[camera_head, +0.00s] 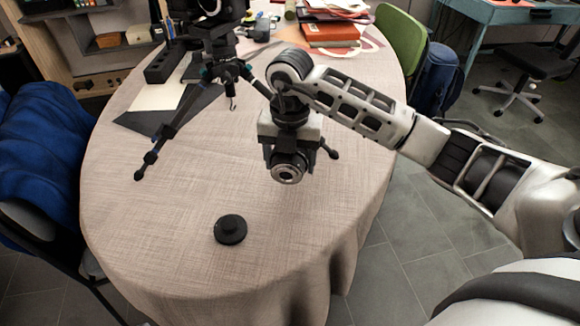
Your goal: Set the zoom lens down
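The zoom lens (287,169) is a short black cylinder with a silvery ring at its near end. It is in my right gripper (285,153), above the middle of the cloth-covered round table (190,270). The gripper's dark fingers sit on both sides of the lens, and the gripper body hides its upper part. The lens appears to be clear of the cloth. My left gripper is not in view.
A round black stepped piece (231,230) lies on the cloth, nearer and to the left of the lens. A black tripod (232,72) stands behind, its legs spread on the table. Papers and books (332,34) lie at the back. The front and right cloth is clear.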

